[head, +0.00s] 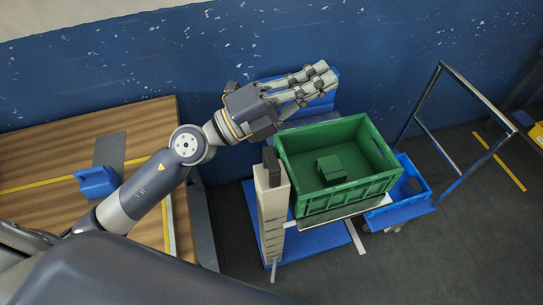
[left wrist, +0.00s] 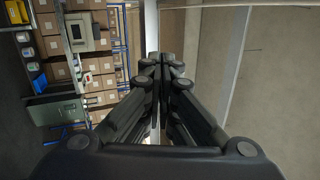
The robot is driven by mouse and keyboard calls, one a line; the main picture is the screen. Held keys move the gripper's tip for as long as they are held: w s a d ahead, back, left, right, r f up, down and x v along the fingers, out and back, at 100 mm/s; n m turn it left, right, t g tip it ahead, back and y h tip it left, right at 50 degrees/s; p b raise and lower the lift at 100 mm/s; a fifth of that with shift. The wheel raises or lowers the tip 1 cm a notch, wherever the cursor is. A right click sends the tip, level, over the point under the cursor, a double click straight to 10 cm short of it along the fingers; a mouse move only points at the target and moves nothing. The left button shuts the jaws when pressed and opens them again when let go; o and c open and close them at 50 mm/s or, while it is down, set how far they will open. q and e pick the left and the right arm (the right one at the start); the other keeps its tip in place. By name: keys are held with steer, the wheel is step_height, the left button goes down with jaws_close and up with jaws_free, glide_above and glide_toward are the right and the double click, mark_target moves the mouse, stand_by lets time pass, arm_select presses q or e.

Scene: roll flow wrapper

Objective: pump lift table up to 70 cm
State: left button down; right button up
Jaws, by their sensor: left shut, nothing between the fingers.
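The lift table appears to be the unit with a pale upright column (head: 272,212), a dark top and a blue base (head: 315,247) on the floor. A green crate (head: 345,203) rests on its raised support. A smaller green block lies inside the crate. My left gripper (head: 328,76) is shut and empty, above and behind the crate in the head view, touching neither crate nor column. In the left wrist view its fingers (left wrist: 163,65) are together with nothing between them. I cannot make out a pump handle or a height mark clearly. My right gripper is out of view.
A wooden table (head: 75,140) with a blue holder (head: 96,181) stands left. A blue bin (head: 412,178) and a metal-framed cart (head: 478,158) stand right of the crate. A blue wall closes the back. The left wrist view shows shelves with cardboard boxes (left wrist: 97,83).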

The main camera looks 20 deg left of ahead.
arm_select(q)
step_height(320, 180, down, 6)
steer(key=d+f+m+g+y, duration=0.1)
steer(key=d+m+g+y, duration=0.1)
steer(key=m+g, duration=0.4)
steer(key=y, duration=0.9)
glide_above(269, 155)
step_height(269, 155, down, 10)
steer(key=shift+s+f+m+g, duration=0.1)
steer(key=shift+f+m+g, duration=0.05)
steer(key=shift+m+g, duration=0.25)
steer(key=shift+f, duration=0.1)
step_height(269, 155, down, 8)
steer(key=b, duration=0.5)
steer(key=shift+r, duration=0.2)
steer(key=shift+f+b, duration=0.45)
steer(key=shift+f, duration=0.1)
